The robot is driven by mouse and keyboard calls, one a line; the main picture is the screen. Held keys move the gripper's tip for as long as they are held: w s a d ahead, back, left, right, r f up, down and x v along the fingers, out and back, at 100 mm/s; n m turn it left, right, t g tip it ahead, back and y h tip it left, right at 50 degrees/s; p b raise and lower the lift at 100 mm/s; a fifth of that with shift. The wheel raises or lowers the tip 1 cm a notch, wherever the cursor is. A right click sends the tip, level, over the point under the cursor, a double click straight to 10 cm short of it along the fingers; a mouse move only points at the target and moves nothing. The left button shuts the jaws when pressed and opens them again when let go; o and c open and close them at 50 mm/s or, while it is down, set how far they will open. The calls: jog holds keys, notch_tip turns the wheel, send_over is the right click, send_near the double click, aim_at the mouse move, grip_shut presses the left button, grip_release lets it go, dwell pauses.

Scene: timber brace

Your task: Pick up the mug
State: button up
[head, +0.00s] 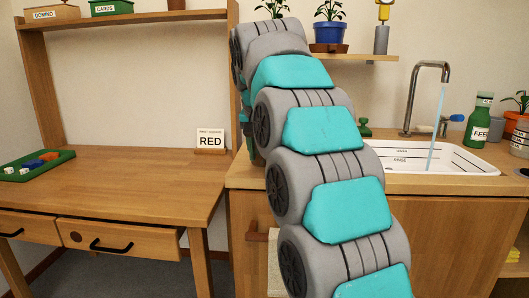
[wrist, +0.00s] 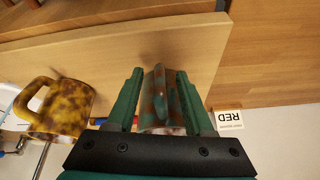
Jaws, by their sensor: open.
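In the wrist view, a green and rust-brown patterned object (wrist: 157,100), which looks like a mug with its handle towards the camera, stands between the two green fingers of my gripper (wrist: 160,75). The fingers are open, one on each side of it. I cannot tell whether either finger touches it. A yellow and brown mottled mug (wrist: 62,108) with a handle is to the left, outside the fingers. Neither mug shows in the head view, where my arm covers that part of the counter. My gripper is mostly hidden there too.
The counter holds a white sink (head: 455,160) under a running tap (head: 412,95), with a green bottle (head: 478,120) beside it. A sign reading RED (head: 210,140) stands on the desk (head: 130,190). A green tray (head: 38,166) sits at its left. Most of the desk is clear.

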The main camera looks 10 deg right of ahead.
jog(key=shift+x, duration=1)
grip_shut()
dwell(0.7)
